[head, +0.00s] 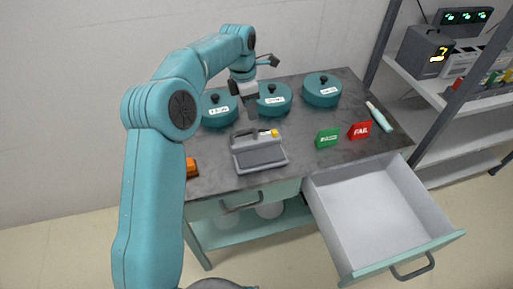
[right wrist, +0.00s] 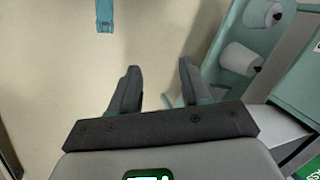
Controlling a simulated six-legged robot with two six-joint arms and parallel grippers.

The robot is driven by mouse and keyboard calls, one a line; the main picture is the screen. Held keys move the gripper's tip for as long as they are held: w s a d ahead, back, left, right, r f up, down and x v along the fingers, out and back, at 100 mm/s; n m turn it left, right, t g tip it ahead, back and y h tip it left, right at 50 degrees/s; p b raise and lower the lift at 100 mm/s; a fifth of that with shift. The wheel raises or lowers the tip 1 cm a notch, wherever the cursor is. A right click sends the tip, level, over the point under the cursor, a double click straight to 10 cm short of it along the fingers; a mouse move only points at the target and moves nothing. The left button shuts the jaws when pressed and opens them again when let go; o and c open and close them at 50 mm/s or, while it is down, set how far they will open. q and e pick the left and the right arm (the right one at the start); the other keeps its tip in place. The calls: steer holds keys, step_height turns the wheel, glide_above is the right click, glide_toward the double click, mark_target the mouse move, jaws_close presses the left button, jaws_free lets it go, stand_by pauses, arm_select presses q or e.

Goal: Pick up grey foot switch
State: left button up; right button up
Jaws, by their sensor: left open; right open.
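The grey foot switch (head: 260,157) sits on the dark top of the cart in the head view, with a raised bar at its back and a yellow spot at its back right. My left gripper (head: 252,113) points down just behind and above it, in front of the teal lidded pots. It is open; whether its fingers touch the switch I cannot tell. My right gripper (right wrist: 157,75) is open and empty in the right wrist view, over bare floor beside a cart. The foot switch does not show in that view.
Three teal pots, one the right pot (head: 321,90), line the back. A green sign (head: 327,138), red FAIL sign (head: 360,130) and pale tool (head: 379,117) stand or lie right. An orange object (head: 191,167) is left. An empty drawer (head: 375,208) juts out. A shelf rack (head: 455,105) stands right.

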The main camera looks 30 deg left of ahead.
arm_select(q)
glide_above(255, 130)
steer(key=a, duration=0.2)
steer(key=f, duration=0.4)
steer(key=shift+w+d+f, duration=0.1)
steer(key=shift+w+d, duration=0.1)
steer(key=shift+d, duration=0.05)
steer(key=f, duration=0.2)
steer(key=d+f, duration=0.1)
steer(key=f, duration=0.2)
steer(key=shift+w+f+p, duration=0.2)
steer(key=shift+f+p, duration=0.1)
steer(key=shift+p, duration=0.1)
jaws_close()
steer(key=shift+r, duration=0.15)
